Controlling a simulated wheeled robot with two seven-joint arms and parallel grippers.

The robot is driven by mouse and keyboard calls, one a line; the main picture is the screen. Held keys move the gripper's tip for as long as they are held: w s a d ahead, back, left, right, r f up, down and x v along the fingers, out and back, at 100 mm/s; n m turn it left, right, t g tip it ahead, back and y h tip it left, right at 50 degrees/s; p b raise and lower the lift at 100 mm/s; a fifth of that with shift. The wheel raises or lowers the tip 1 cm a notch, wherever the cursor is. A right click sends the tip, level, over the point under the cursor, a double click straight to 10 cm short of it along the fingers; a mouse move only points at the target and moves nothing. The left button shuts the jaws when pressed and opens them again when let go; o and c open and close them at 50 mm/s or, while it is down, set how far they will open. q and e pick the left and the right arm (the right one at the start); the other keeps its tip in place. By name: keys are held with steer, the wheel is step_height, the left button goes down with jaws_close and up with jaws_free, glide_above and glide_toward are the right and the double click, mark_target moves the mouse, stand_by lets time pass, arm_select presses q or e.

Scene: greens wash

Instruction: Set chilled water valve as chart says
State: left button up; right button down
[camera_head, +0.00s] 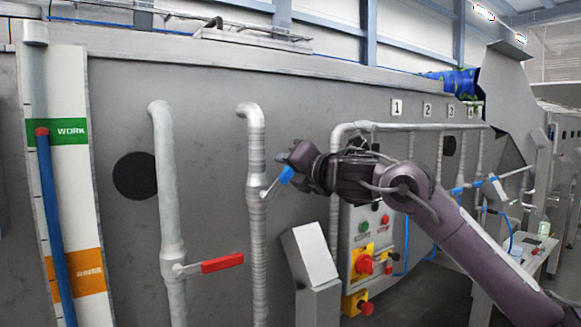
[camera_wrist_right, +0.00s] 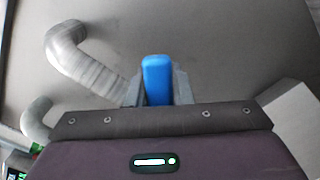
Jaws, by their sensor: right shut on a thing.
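The blue valve handle (camera_head: 286,176) is on the second wrapped pipe (camera_head: 256,228) from the left. It slants up and to the right from the valve body. My right gripper (camera_head: 289,168) reaches in from the right and is shut on this handle. In the right wrist view the blue handle (camera_wrist_right: 157,80) stands between the two fingers. A red valve handle (camera_head: 222,263) on the pipe to the left lies nearly level. No chart can be made out for certain. My left gripper is not in view.
A level gauge with a blue column (camera_head: 58,225) stands at left, beside a green WORK band (camera_head: 72,131) and an orange RINSE band (camera_head: 90,272). A grey sloped box (camera_head: 312,254) and a control panel (camera_head: 366,240) with buttons stand below my right arm. Number plates (camera_head: 397,107) are on the tank wall.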

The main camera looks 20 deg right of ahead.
stand_by(0.3)
steer(key=c, duration=1.3)
jaws_free()
steer(key=b+v, duration=0.3)
steer(key=v, duration=0.4)
steer(key=shift+s+d+b, duration=0.1)
steer(key=shift+s+b, duration=0.25)
steer(key=shift+b, duration=0.05)
